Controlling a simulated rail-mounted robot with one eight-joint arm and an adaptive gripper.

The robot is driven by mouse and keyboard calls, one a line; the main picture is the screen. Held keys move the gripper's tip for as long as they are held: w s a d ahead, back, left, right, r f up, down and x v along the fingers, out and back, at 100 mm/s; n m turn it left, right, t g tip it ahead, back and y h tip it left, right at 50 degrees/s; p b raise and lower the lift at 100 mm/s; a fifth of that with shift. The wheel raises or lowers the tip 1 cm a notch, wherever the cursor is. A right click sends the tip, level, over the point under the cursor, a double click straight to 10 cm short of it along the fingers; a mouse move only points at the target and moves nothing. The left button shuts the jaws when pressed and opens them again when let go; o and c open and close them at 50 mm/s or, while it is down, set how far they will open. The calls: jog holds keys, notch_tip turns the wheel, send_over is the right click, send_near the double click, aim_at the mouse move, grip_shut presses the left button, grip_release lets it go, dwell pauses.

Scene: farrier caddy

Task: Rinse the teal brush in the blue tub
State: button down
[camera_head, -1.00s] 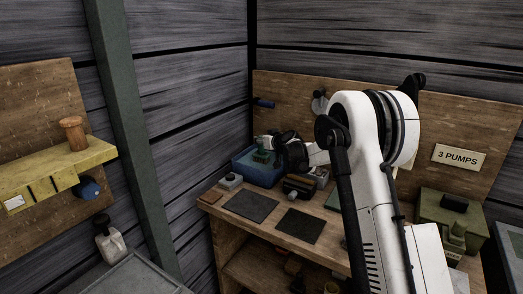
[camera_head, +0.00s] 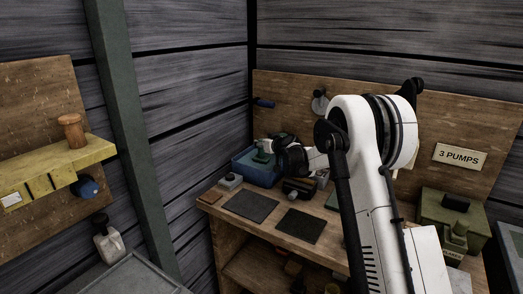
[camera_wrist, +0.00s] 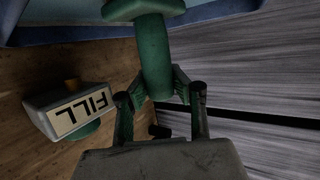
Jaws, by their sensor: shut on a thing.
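The teal brush (camera_wrist: 154,55) is held between the fingers of my gripper (camera_wrist: 162,88) in the wrist view. Its handle runs up the picture to a wider part at the top edge. The blue tub (camera_wrist: 70,34) shows along the top of the wrist view. In the head view the tub (camera_head: 244,170) stands at the back corner of the bench, with the teal brush (camera_head: 261,157) at its opening. My dark gripper (camera_head: 276,150) is over the tub's right side. The brush's lower end and the tub's inside are hidden.
A block marked FILL (camera_wrist: 78,112) is beside the tub in the wrist view. Two dark mats (camera_head: 250,206) lie in front of the tub. A dark-bristled brush (camera_head: 299,188) lies right of it. A green box (camera_head: 450,215) stands at the far right. The back board is close behind.

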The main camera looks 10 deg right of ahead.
aim_at(261, 149)
jog(key=shift+f+b, duration=1.05)
jog(key=shift+f, duration=0.6)
jog(key=shift+r, duration=0.55)
dwell(0.7)
jog(key=shift+r+p, duration=2.75)
jog(key=shift+r, duration=3.1)
